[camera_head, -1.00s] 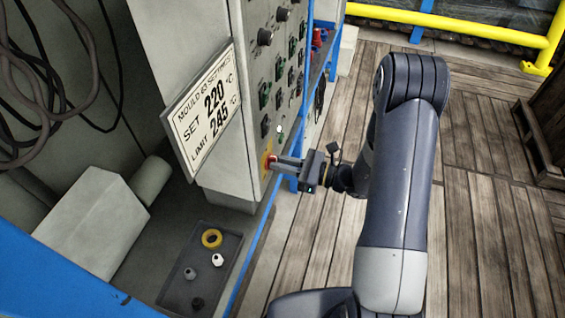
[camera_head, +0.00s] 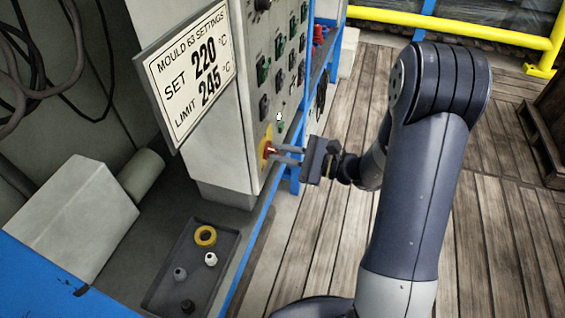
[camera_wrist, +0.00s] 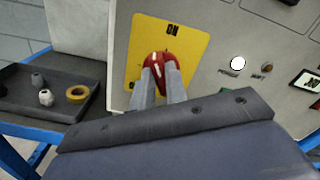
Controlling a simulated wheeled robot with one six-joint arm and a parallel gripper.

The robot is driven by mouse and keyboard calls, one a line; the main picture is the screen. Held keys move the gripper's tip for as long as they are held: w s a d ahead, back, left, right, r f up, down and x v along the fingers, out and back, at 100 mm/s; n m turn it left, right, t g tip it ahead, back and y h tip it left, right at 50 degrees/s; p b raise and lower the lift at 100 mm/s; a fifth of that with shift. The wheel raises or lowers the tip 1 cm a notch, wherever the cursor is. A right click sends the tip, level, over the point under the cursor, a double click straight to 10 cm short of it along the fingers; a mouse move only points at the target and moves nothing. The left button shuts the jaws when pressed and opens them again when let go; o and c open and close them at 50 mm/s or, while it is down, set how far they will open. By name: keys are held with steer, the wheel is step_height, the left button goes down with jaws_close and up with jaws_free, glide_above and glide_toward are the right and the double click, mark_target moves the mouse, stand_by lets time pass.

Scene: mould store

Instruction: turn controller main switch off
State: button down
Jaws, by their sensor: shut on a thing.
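The controller main switch is a red knob on a yellow plate (camera_head: 265,142) low on the grey controller panel. In the wrist view, the red knob (camera_wrist: 166,61) sits mid-plate, with an "ON" mark on the yellow plate (camera_wrist: 190,45) above it. My gripper (camera_wrist: 162,80) has its two fingers shut on the knob, one at each side. In the head view, my gripper (camera_head: 276,154) reaches the knob from the right. The fingers hide part of the knob, and I cannot tell exactly which mark it points to.
A dark tray (camera_head: 222,252) holds a yellow ring (camera_head: 204,236) and small knobs below the panel. A settings sign (camera_head: 187,75) juts out left of the panel. More panel switches (camera_wrist: 302,80) are right of the knob. Wooden floor (camera_head: 335,230) is open at right.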

steer(key=shift+s+f+n+b, duration=0.1)
steer(key=shift+f+n+b, duration=0.1)
steer(key=shift+n+b, duration=3.4)
steer(key=shift+s+f+n+b, duration=0.15)
steer(key=shift+n+b, duration=2.05)
steer(key=shift+b, duration=2.75)
steer(key=shift+w, duration=0.1)
steer(key=c, duration=1.4)
jaws_free()
steer(key=shift+r, duration=0.1)
steer(key=shift+c, duration=0.2)
steer(key=p+v, duration=0.2)
steer(key=v, duration=0.8)
steer(key=shift+d, duration=0.35)
